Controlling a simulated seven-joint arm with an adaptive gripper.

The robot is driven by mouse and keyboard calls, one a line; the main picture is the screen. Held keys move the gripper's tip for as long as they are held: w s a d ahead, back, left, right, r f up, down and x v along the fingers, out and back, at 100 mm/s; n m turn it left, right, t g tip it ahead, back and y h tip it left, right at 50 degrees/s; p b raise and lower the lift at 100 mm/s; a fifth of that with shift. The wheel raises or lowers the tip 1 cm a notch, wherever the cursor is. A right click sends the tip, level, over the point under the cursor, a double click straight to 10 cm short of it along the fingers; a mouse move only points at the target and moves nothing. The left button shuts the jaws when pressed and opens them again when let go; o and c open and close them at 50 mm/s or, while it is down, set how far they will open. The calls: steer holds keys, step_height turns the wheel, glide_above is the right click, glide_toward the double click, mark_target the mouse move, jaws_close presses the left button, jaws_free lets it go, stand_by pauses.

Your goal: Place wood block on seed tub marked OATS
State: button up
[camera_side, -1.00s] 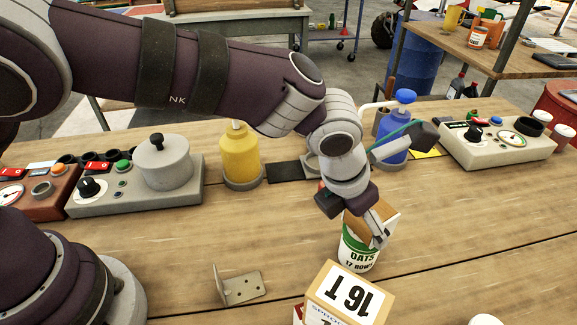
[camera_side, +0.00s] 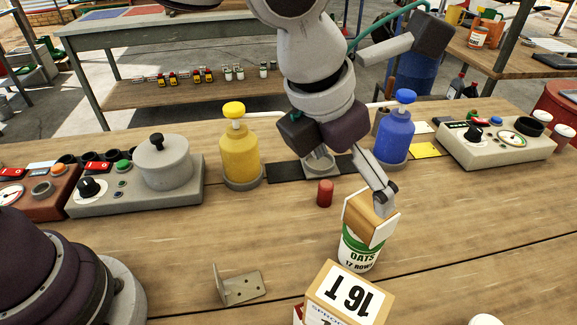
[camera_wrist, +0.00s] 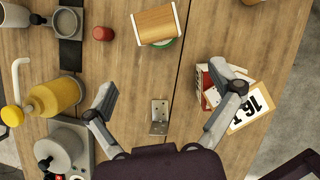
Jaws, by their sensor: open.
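The wood block (camera_side: 362,218), with a wooden face and pale sides, sits on top of the seed tub marked OATS (camera_side: 359,252), a white tub with a green band. In the wrist view the block (camera_wrist: 156,24) is at the top and covers most of the tub, leaving a sliver of its green edge (camera_wrist: 166,43). My gripper (camera_side: 385,197) is above the block in the side view, one finger overlapping its upper edge.
A box marked 16 T (camera_side: 347,295) stands in front of the tub. A metal bracket (camera_side: 240,287) lies to the left, and a small red cylinder (camera_side: 325,193) stands behind. Yellow (camera_side: 240,155) and blue (camera_side: 396,135) pump bottles stand farther back. Bare tabletop lies right of the tub.

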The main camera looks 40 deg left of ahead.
steer(key=s+a+r+n, duration=0.1)
steer(key=a+r+n, duration=0.1)
steer(key=a+n, duration=0.6)
steer(key=s+a+r+n, duration=0.15)
steer(key=a+n, duration=0.35)
steer(key=n, duration=0.6)
steer(key=s+a+n+y, duration=0.1)
steer(key=s+a+n, duration=0.2)
steer(key=n, duration=0.7)
steer(key=s+a+f+n+t, duration=0.1)
steer(key=s+a+n, duration=0.3)
steer(key=a+n, duration=0.3)
steer(key=n, duration=0.4)
steer(key=shift+f+n+y, duration=0.15)
steer(key=shift+n+y, duration=0.15)
steer(key=shift+y, duration=0.1)
